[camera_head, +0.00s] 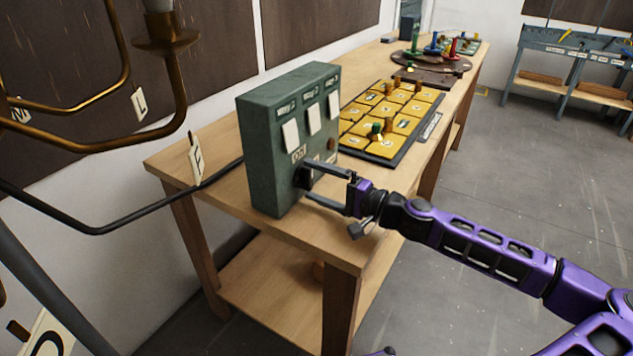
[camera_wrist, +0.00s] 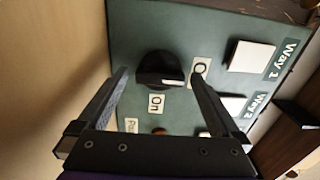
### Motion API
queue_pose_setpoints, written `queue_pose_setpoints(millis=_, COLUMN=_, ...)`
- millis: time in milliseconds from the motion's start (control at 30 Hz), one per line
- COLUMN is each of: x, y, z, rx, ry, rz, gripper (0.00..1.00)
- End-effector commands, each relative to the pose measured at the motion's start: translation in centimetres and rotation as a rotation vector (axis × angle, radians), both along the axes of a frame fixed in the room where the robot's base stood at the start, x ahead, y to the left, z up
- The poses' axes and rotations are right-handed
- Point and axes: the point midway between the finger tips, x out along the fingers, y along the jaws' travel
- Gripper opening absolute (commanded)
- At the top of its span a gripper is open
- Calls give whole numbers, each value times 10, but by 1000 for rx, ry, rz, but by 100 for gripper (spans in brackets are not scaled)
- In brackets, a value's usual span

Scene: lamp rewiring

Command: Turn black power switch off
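The black power switch (camera_wrist: 158,68) is a round knob on the green control box (camera_head: 262,135). In the wrist view a white mark shows on its lower right part; I cannot tell which label it points to. An "On" label (camera_wrist: 157,104) sits below the knob. A second label (camera_wrist: 199,71), starting with "O", is partly hidden by my right finger. My gripper (camera_wrist: 159,78) is open, with one finger on each side of the knob. A gap shows on the left; contact is unclear. In the head view my gripper (camera_head: 307,181) is at the box's front, largely covering the knob.
The box stands on a wooden table (camera_head: 330,238) and bears white switch plates (camera_head: 313,119) and a reddish round button (camera_head: 331,144). A yellow tiled board (camera_head: 388,118) lies behind it. Floor at right is clear.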

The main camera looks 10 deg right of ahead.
Motion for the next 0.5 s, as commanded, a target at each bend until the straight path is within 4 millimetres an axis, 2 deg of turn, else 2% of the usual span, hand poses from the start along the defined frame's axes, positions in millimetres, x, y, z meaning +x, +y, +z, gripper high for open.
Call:
queue_pose_setpoints(millis=267, x=-8, y=-10, z=0, rx=1, ry=1, rz=-4, gripper=100)
queue_pose_setpoints(millis=500, x=-40, y=-43, z=1, rx=-1, ry=1, rz=-7, gripper=100)
